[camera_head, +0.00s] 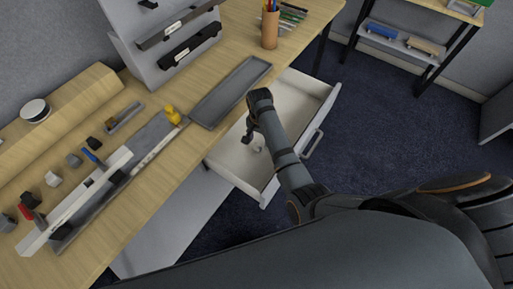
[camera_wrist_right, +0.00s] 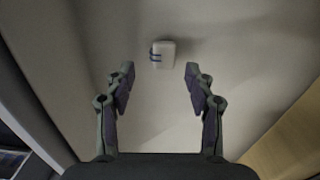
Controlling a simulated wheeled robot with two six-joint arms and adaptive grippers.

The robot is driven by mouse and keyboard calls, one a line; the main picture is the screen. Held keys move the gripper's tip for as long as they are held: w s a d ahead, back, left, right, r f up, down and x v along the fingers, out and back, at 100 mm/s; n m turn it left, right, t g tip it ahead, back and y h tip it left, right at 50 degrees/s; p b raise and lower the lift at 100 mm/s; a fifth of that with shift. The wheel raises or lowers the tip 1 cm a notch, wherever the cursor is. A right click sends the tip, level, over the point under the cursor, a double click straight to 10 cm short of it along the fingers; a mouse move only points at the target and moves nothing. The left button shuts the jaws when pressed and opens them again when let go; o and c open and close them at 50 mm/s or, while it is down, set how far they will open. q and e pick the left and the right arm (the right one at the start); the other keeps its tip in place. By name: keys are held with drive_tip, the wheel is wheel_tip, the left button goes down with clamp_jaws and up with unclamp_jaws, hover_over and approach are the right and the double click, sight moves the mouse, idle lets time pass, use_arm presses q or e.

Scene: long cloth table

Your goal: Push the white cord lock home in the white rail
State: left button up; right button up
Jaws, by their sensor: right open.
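A small white block with dark bands, which looks like the white cord lock (camera_wrist_right: 163,54), lies on the pale floor of an open drawer. In the head view a small white spot beside my gripper seems to be the same piece (camera_head: 258,145). My right gripper (camera_head: 250,136) reaches down into the drawer. In the right wrist view its fingers (camera_wrist_right: 160,80) are spread and empty, with the block just beyond the fingertips, apart from them. A long white bar, apparently the white rail (camera_head: 52,222), lies on the table at the left. My left gripper is not in view.
The white drawer (camera_head: 308,90) is pulled out from under the wooden table (camera_head: 165,205); its walls surround my gripper. On the table are a grey tray (camera_head: 232,92), a yellow piece (camera_head: 172,115), several small blocks and a pencil cup (camera_head: 270,30). Dark carpet lies right.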

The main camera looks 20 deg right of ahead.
sight(257, 146)
drive_tip(key=f, duration=0.5)
drive_tip(key=shift+w+a+f, duration=0.15)
drive_tip(key=shift+a+f, duration=0.1)
drive_tip(key=shift+f, duration=0.05)
drive_tip(key=shift+c, duration=0.2)
clamp_jaws()
